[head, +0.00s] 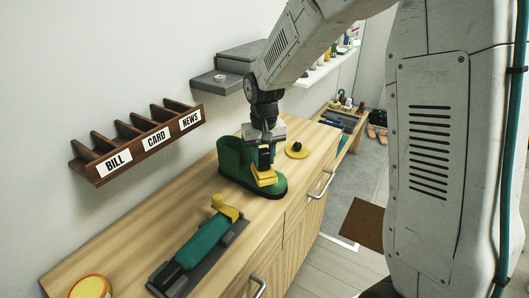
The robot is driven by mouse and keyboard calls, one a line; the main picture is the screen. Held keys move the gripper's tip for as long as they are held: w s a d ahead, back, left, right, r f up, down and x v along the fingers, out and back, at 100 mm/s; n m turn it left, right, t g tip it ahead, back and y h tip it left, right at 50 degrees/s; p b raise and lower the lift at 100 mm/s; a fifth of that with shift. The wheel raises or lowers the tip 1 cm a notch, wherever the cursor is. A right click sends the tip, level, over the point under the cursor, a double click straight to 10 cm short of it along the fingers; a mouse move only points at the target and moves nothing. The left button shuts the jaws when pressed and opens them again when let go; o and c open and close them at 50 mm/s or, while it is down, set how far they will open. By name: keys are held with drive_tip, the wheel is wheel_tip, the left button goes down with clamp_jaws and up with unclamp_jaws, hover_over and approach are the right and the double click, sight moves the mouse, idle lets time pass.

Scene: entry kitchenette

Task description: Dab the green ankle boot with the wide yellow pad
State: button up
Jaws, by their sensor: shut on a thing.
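The green ankle boot (232,158) stands upright on the wooden counter, its toe pointing to the lower right. My gripper (265,152) is above the boot's toe, pointing down, and is shut on the dark handle of the wide yellow pad (264,177). The pad is over the boot's front part and appears to be at or very near its surface. I cannot tell whether they touch. The gripper and pad hide part of the boot's instep.
A round yellow pad with a black knob (297,152) lies behind the boot. A teal and yellow object (203,243) lies on a dark tray in front. A yellow-topped round tin (89,287) is at lower left. A labelled wooden rack (140,147) and grey shelf (214,83) hang on the wall.

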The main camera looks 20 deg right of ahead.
drive_tip(key=shift+f, duration=1)
idle(0.5)
drive_tip(key=shift+w, duration=0.1)
drive_tip(key=shift+w+d+r, duration=0.1)
drive_tip(key=shift+w+d, duration=0.45)
drive_tip(key=shift+d, duration=0.2)
drive_tip(key=shift+w+d, duration=0.5)
drive_tip(key=shift+d, duration=0.25)
drive_tip(key=shift+w+d, duration=0.5)
drive_tip(key=shift+d, duration=0.2)
drive_tip(key=shift+w+d, duration=0.5)
drive_tip(key=shift+d, duration=0.15)
drive_tip(key=shift+f, duration=0.2)
drive_tip(key=shift+s+a+r, duration=0.1)
drive_tip(key=shift+s+a, duration=0.6)
drive_tip(key=shift+a, duration=0.25)
drive_tip(key=shift+s+a+r, duration=0.1)
drive_tip(key=shift+s+a, duration=0.65)
drive_tip(key=shift+a, duration=0.25)
drive_tip(key=shift+s+a, duration=0.7)
drive_tip(key=shift+a, duration=0.25)
